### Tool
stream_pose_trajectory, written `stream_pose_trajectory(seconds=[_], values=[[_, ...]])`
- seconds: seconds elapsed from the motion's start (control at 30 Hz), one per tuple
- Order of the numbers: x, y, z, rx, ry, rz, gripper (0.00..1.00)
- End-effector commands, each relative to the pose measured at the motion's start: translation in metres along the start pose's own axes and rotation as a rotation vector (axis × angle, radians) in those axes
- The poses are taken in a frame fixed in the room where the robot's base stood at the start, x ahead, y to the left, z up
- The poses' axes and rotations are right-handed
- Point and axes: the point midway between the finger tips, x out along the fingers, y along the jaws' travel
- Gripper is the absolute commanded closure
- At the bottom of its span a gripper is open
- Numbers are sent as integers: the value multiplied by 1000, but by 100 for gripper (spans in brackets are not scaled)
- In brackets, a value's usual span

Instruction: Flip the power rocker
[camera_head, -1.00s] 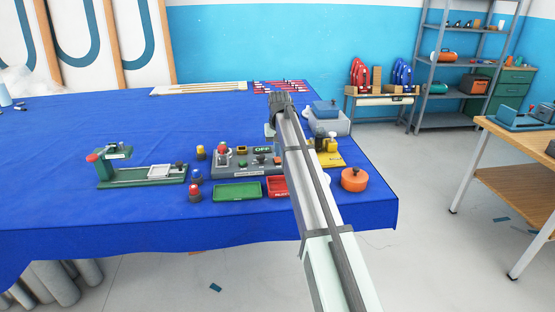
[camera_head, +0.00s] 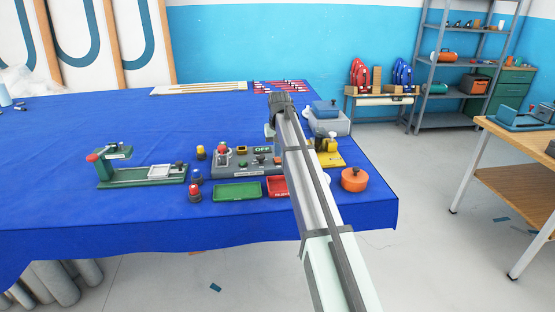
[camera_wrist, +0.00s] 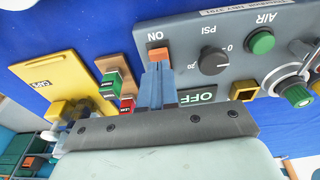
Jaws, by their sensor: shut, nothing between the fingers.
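The grey control panel (camera_head: 228,168) stands on the blue table and also fills the upper right of the wrist view (camera_wrist: 203,40). The orange power rocker (camera_wrist: 160,54) sits on it beside the ON label. A dark plate reading OFF (camera_wrist: 196,97) is close by on the panel. My gripper (camera_wrist: 158,69) is shut and empty, with its fingertips right at the rocker's edge. I cannot tell whether they touch it. In the head view my arm hides the gripper's fingertips and part of the panel.
A black PSI knob (camera_wrist: 215,60) and a green AIR button (camera_wrist: 261,42) are beside the rocker. A wooden block with green and red switches (camera_wrist: 115,80) and a yellow box (camera_wrist: 55,85) are on the other side. Green (camera_head: 238,191) and red trays lie before the panel.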

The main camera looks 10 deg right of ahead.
Motion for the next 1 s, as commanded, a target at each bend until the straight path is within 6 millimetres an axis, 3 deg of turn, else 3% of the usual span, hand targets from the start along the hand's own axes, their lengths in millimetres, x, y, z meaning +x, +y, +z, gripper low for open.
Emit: stream_pose_trajectory(seconds=[1.0], values=[[12, 0, 2, 0, 0, 0, 100]])
